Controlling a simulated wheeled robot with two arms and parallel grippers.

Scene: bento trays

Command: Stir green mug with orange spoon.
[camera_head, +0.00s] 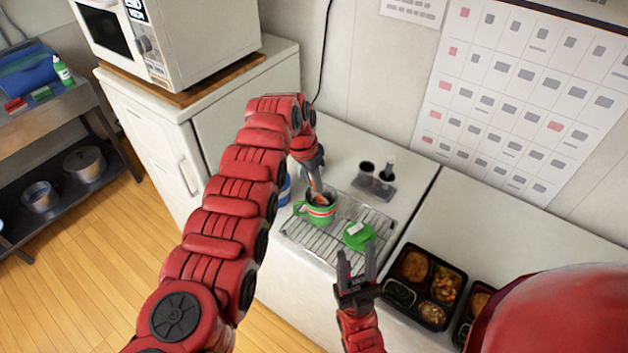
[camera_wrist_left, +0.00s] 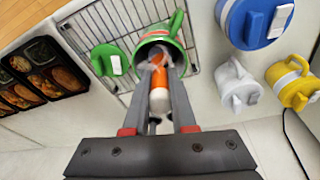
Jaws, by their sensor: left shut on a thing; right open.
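The green mug (camera_head: 315,216), with a red-and-white band, stands upright on a wire rack (camera_head: 291,237). In the left wrist view the green mug (camera_wrist_left: 157,36) is just beyond my fingertips. My left gripper (camera_head: 316,184) is over the mug and shut on the orange spoon (camera_wrist_left: 159,74). The spoon points down into the mug's mouth; its lower end is hidden inside. My right gripper (camera_head: 356,262) is open and empty, in front of the rack near the green lid (camera_head: 358,236).
A blue mug (camera_head: 284,191) stands left of the green mug. White (camera_wrist_left: 233,86) and yellow (camera_wrist_left: 290,83) mugs are close by in the left wrist view. Bento trays (camera_head: 424,287) lie to the right. A dark holder (camera_head: 374,186) stands behind the rack.

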